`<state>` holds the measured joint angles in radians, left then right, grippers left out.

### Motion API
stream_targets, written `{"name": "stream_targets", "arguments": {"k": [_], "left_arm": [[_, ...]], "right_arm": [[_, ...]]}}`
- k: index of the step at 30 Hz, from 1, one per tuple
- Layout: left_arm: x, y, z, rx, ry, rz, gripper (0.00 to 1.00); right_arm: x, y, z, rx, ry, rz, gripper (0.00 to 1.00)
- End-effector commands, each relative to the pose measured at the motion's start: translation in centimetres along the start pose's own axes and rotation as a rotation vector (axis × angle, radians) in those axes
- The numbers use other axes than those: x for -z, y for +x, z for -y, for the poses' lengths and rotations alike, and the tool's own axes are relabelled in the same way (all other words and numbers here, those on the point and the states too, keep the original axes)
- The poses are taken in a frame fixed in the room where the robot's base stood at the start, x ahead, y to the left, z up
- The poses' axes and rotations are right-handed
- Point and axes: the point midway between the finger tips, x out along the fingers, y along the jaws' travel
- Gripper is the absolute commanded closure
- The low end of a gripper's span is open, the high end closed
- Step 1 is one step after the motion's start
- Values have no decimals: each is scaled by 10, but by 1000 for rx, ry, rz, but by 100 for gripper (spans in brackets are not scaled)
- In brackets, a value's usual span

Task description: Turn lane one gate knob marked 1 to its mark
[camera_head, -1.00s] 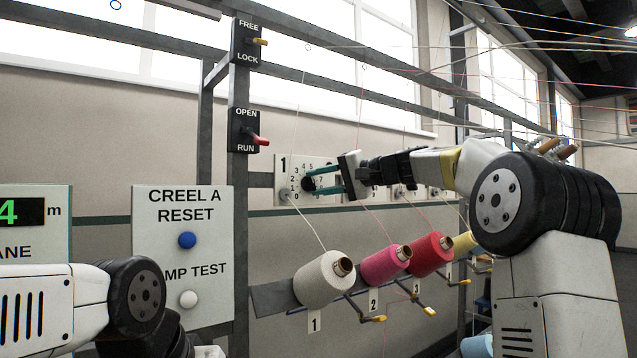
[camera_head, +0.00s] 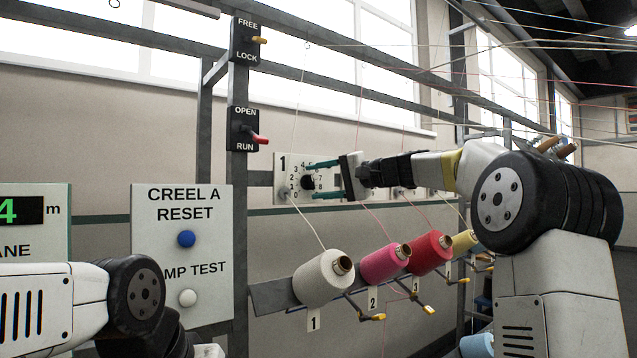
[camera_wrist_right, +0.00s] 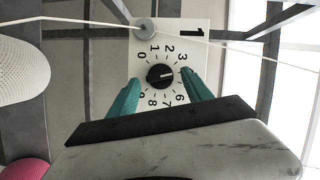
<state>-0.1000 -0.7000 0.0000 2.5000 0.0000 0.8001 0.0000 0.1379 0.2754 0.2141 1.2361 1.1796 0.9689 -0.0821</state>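The lane one gate knob (camera_head: 307,182) is a round black knob on a white dial plate (camera_head: 284,173) marked 1. In the right wrist view the knob (camera_wrist_right: 159,76) has a white pointer line aimed to the picture's right, near where the hidden 4 would be. The right finger covers some numbers there. No separate target mark can be made out. My right gripper (camera_head: 312,180) is open, its teal fingers on either side of the knob, with gaps visible in the right wrist view (camera_wrist_right: 160,80). My left arm shows at lower left; its gripper is out of view.
White (camera_head: 321,280), pink (camera_head: 381,264) and red (camera_head: 430,255) yarn cones stand below the dials, with threads running up. A FREE/LOCK switch (camera_head: 246,41), an OPEN/RUN switch (camera_head: 244,130) and a CREEL A RESET panel (camera_head: 181,275) are to the left.

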Motion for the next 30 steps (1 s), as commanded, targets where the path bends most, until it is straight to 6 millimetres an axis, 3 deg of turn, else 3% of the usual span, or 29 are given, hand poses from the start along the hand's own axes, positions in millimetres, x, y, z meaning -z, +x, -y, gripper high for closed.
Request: {"name": "stream_targets", "arguments": {"k": [8,21,30], "left_arm": [[0,0,0,0,0,0,55],[0,0,0,0,0,0,55],[0,0,0,0,0,0,55]], "right_arm": [[0,-4,0,0,-1,0,42],[1,-70,-1,-1,1,-2,42],[0,-78,0,1,0,0,42]]}}
